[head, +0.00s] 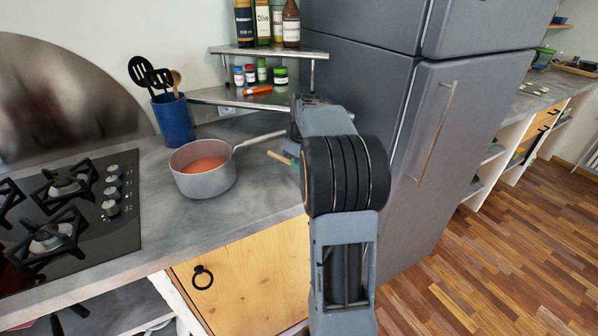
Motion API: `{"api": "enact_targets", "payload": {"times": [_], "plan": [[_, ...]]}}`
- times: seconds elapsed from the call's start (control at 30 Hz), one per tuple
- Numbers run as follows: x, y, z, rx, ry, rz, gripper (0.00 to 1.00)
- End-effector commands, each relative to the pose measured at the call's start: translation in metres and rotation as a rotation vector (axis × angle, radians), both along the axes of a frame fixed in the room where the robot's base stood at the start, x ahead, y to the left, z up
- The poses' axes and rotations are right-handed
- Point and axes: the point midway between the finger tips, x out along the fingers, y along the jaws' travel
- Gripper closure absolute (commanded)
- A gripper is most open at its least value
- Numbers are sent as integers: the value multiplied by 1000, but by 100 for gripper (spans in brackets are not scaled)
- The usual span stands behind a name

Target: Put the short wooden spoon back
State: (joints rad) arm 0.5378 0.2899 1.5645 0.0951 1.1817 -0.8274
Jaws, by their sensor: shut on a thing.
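A short wooden piece, the visible end of the short wooden spoon (277,156), sticks out to the left of my arm, above the counter and right of the pot. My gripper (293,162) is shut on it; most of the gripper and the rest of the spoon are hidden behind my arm. A blue utensil holder (174,120) stands at the back of the counter by the wall. It holds two black slotted utensils (150,75) and another wooden spoon (176,80).
A grey saucepan (205,182) with orange-red soup stands between my gripper and the stove (75,215), its handle pointing up and right. A two-tier corner shelf (225,97) holds bottles and jars. A grey fridge (400,110) stands on the right. Counter in front of the pot is clear.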

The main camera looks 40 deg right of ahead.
Motion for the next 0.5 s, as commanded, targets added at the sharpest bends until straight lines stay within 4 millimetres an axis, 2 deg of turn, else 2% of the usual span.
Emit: {"api": "enact_targets", "payload": {"times": [0.23,0.5], "plan": [[3,-2,-32,2,1,-1,100],[3,-2,-35,0,0,-1,100]]}}
